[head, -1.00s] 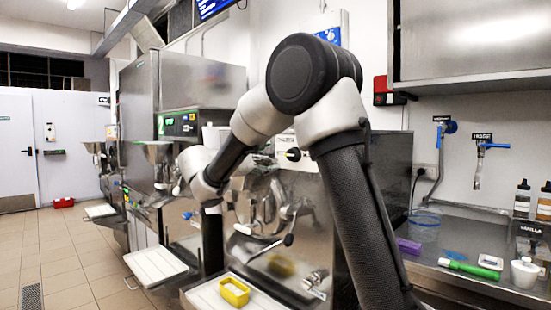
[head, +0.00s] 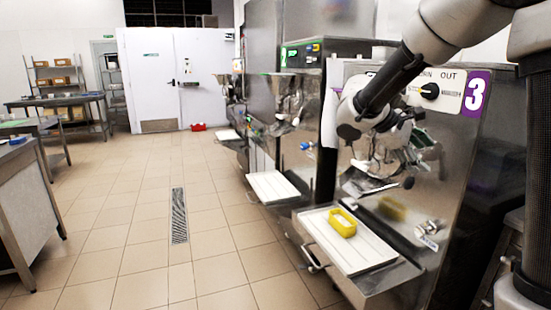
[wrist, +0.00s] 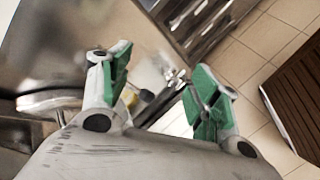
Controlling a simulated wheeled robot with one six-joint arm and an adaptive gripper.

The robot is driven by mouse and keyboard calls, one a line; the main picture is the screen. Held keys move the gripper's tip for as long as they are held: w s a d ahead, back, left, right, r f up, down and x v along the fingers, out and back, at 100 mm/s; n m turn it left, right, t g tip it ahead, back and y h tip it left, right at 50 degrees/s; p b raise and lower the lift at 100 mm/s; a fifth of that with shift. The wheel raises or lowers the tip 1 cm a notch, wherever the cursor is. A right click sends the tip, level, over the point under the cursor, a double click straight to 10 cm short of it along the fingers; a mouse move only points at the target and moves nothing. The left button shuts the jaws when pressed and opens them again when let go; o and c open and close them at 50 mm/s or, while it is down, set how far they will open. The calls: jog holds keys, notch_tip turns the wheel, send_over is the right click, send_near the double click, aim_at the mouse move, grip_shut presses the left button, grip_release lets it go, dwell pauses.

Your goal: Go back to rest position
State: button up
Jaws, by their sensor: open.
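My gripper (head: 408,145) is in front of machine 3 (head: 455,150) in the head view, at the upper right. In the wrist view, my gripper (wrist: 160,85) shows two fingers with green pads, spread apart, with nothing held between them. My arm comes in from the right edge of the head view, bent, with its lower end hanging close to the machine's front. Whether it touches the machine I cannot tell.
A yellow tub (head: 342,222) stands on the white tray (head: 365,255) below the machine's outlet. More machines line up behind it. Tiled floor (head: 130,220) with a drain grate (head: 179,215) is free to the left. A steel counter (head: 25,205) stands at far left.

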jog(key=s+a+f+m+t+y, duration=0.1)
jog(key=s+m+y, duration=0.3)
jog(key=s, duration=0.8)
jog(key=s+a+f+m+t+y, duration=0.1)
jog(key=s+m+y, duration=0.3)
jog(key=s, duration=0.9)
jog(key=shift+s+a+m+t+y, duration=0.25)
jog(key=shift+t+y, duration=0.35)
jog(key=shift+y, duration=0.6)
